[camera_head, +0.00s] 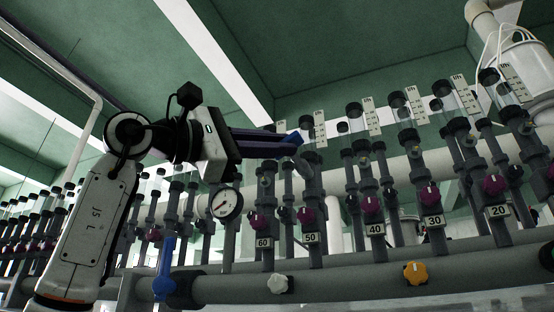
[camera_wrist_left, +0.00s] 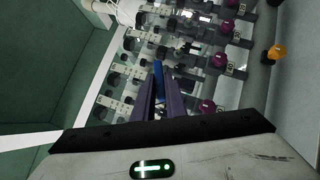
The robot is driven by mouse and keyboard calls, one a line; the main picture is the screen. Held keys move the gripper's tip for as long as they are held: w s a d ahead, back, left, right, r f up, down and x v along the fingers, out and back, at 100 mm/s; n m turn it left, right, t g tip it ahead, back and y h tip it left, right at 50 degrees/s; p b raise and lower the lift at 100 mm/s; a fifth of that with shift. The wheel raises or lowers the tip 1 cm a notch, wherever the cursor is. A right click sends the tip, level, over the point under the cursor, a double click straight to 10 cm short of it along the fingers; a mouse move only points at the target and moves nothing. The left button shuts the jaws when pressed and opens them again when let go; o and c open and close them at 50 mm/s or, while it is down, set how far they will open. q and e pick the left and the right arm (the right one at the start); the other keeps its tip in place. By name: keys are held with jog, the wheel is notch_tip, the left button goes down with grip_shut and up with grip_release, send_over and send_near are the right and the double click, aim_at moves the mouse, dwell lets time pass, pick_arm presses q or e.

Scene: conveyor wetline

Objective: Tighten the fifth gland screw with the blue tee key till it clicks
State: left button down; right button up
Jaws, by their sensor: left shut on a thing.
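My left gripper (camera_head: 294,146) reaches in from the left, high in front of the row of upright tubes. It is shut on a blue piece (camera_wrist_left: 158,68), seen between the two dark fingers in the left wrist view; I take it to be the blue tee key. Its far end is hard to make out against the tubes. Small brass-coloured fittings (camera_head: 364,161) sit on the tubes above purple knobs (camera_head: 371,204); I cannot tell which is the fifth gland screw. Whether the key touches any screw is not clear. My right gripper is out of view.
Number tags such as 60 (camera_head: 263,243) and 40 (camera_head: 375,230) hang on the tubes. A round gauge (camera_head: 226,204) and a blue lever (camera_head: 164,272) are near my left arm. A thick pipe (camera_head: 340,281) runs below, with a yellow knob (camera_head: 415,272) and a white knob (camera_head: 280,284).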

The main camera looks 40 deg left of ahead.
pick_arm(q)
jog(key=shift+s, duration=0.25)
jog(key=s+d, duration=0.4)
jog(key=s, duration=1.1)
jog(key=shift+s+p, duration=0.3)
dwell(0.4)
jog(key=shift+w, duration=0.1)
dwell(2.3)
